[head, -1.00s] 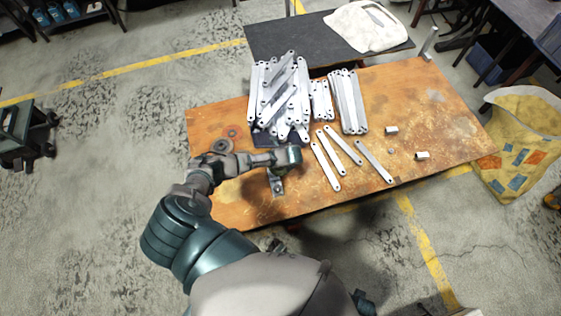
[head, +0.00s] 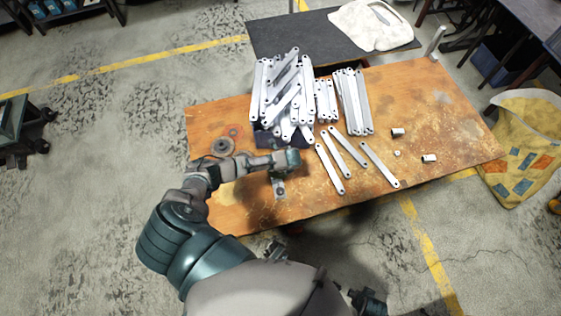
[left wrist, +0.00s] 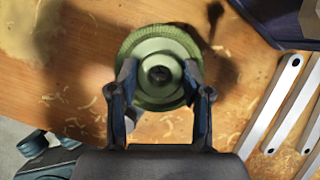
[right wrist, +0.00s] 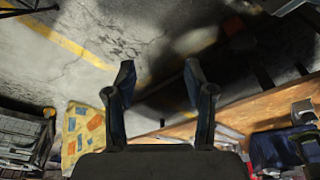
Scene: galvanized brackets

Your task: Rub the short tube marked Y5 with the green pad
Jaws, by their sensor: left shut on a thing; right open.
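My left gripper (left wrist: 158,84) is shut on a round green pad (left wrist: 135,52) with a paler round top, over the table. In the head view my left gripper (head: 279,184) is low over the near left part of the table, and the pad is not clear there. Two short silver tubes lie on the right half of the table, one farther back (head: 397,132) and one nearer (head: 429,158). They are clear of both grippers, and no Y5 mark is readable. My right gripper (right wrist: 158,75) is open and empty, off the table's edge.
On the rusty table (head: 440,110) several long flat bars (head: 330,168) lie between my left gripper and the tubes. Behind stand a heap of brackets (head: 283,92) and a bar stack (head: 353,102). A small nut (head: 397,153) lies between the tubes. A grey disc (head: 222,147) lies left.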

